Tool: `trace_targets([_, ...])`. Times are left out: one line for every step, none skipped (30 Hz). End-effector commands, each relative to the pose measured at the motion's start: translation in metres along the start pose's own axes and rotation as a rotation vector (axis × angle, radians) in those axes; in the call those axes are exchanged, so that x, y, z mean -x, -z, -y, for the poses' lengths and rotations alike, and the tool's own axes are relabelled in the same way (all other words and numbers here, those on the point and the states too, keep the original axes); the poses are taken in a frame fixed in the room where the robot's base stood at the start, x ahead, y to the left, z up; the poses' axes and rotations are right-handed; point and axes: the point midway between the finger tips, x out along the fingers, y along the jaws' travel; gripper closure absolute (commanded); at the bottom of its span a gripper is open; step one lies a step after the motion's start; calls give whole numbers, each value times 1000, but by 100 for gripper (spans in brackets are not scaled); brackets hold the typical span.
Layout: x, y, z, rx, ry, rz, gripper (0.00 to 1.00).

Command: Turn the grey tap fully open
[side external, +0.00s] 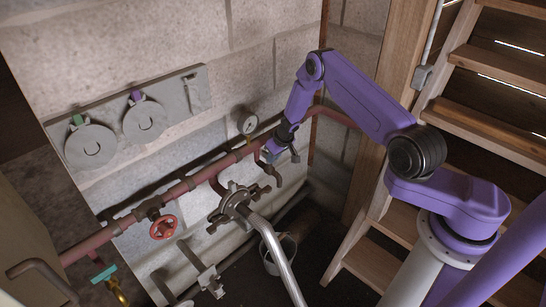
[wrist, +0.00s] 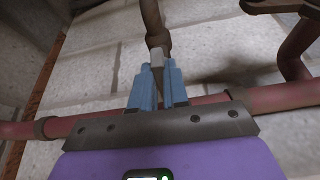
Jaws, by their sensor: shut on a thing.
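My gripper (side external: 283,155) is at the red pipe, right of the gauge. In the wrist view my gripper's blue fingers (wrist: 157,85) are shut on the narrow grey handle of the grey tap (wrist: 157,58). The handle stands in line between the fingers, with a brownish pipe fitting just beyond it. In the side view the handle is mostly hidden by my gripper, so its exact angle is hard to tell.
A red pipe (side external: 95,241) runs along the block wall with a red handwheel (side external: 163,227) and a gauge (side external: 247,125). A metal clamp fitting (side external: 236,203) with a thick silver tube stands in front. A teal-handled tap (side external: 104,273) is lower left, a bucket (side external: 278,255) below.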

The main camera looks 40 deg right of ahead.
Motion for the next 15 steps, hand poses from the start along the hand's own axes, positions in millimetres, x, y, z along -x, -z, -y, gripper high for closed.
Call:
trace_targets([0,-1,-1,18,9,2,100])
trace_targets([0,-1,-2,27,13,2,100])
trace_targets([0,-1,-2,41,18,2,100])
trace_targets([0,-1,-2,49,21,2,100])
trace_targets([0,-1,-2,56,24,2,100])
trace_targets([0,-1,-2,65,27,2,100])
trace_targets([0,-1,-2,70,30,2,100])
trace_targets([0,-1,-2,76,32,2,100])
trace_targets([0,0,-2,82,34,1,100])
trace_targets([0,0,-2,85,35,1,100])
trace_targets([0,0,-3,87,36,1,100])
trace_targets([0,-1,-3,89,37,1,100])
trace_targets([0,0,-3,90,37,1,100])
trace_targets([0,0,-3,91,37,1,100])
trace_targets([0,0,-3,91,37,1,100])
